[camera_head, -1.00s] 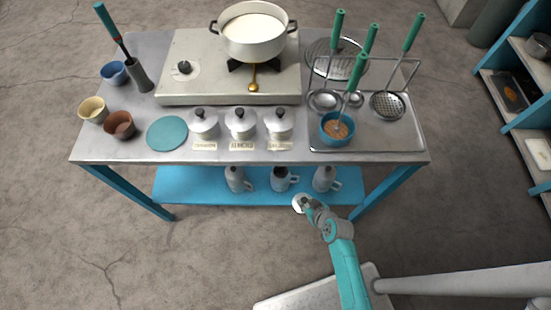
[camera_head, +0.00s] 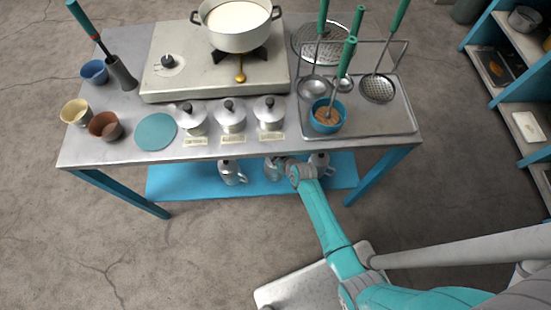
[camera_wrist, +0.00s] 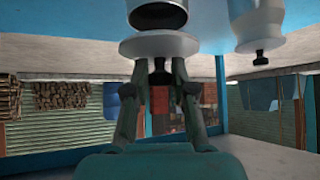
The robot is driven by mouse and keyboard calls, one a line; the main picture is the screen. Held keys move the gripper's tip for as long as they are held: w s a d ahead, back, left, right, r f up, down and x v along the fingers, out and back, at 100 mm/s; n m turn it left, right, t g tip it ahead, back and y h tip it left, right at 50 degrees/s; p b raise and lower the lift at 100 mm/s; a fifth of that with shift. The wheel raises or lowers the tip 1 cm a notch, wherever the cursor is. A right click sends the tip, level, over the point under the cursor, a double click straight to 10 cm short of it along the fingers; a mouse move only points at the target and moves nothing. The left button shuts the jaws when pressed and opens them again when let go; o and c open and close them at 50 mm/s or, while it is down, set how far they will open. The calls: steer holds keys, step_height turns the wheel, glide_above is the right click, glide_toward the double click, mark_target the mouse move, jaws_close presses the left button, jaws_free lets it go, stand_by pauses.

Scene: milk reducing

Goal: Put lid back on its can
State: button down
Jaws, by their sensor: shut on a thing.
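My gripper (camera_head: 285,163) reaches to the lower blue shelf in the head view. In the wrist view, which looks upside down, my gripper (camera_wrist: 159,66) is shut on the dark knob of a pale round lid (camera_wrist: 142,46). A can with a dark open mouth (camera_wrist: 158,15) shows right beside the lid; I cannot tell whether they touch. In the head view this middle can (camera_head: 270,170) is partly hidden behind my gripper, and the lid cannot be made out. A neighbouring can (camera_wrist: 256,20) has its knobbed lid on.
The left can (camera_head: 231,172) and right can (camera_head: 319,163) stand on the blue shelf (camera_head: 185,180), close to the middle one. The tabletop (camera_head: 85,155) overhangs them, with several lidded pots at its front edge.

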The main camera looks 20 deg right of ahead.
steer(key=shift+w+a, duration=0.1)
steer(key=shift+w, duration=0.5)
steer(key=shift+f, duration=1.75)
steer(key=c, duration=1)
jaws_free()
steer(key=shift+f, duration=0.1)
steer(key=shift+o, duration=0.2)
steer(key=v, duration=1.2)
steer(key=shift+s, duration=0.2)
